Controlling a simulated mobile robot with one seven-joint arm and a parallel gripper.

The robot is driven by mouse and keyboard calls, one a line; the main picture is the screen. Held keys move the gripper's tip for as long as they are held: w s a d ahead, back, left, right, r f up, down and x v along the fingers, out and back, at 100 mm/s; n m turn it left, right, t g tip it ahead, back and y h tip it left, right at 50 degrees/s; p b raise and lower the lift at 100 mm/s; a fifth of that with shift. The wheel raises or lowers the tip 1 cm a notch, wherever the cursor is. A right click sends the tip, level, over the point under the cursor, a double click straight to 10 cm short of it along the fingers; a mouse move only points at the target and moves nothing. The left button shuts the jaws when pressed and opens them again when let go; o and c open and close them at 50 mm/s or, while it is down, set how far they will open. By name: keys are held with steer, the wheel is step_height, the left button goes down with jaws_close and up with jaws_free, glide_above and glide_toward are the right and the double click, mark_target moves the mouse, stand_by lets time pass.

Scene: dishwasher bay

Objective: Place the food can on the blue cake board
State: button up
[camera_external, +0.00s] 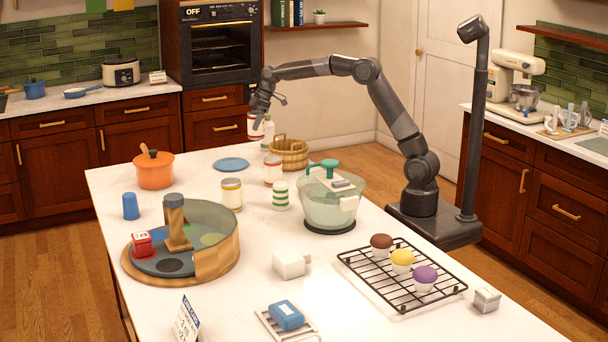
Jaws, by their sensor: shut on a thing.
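The food can (254,128) looks red and white, at the far end of the white counter. My gripper (262,111) is at the top of this can, shut on it; the fingers are small and partly hidden. I cannot tell whether the can touches the counter. The blue cake board (231,164) is a flat round disc lying on the counter, nearer the camera and to the left of the can. Its top is bare.
A pale bottle (268,130) stands close to the can's right. A wicker basket (290,155) and jars (272,170) (232,194) stand right of and below the board. An orange pot (154,171) is to its left.

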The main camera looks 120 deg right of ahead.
steer(key=s+d, duration=0.3)
steer(key=d, duration=0.1)
glide_above(238, 164)
step_height(238, 164, down, 6)
steer(key=shift+m, duration=0.4)
steer(key=shift+a+f, duration=0.15)
steer(key=shift+f, duration=0.95)
steer(key=shift+a+f, duration=0.1)
steer(key=shift+f, duration=1)
steer(key=o, duration=1.3)
steer(key=shift+f, duration=0.15)
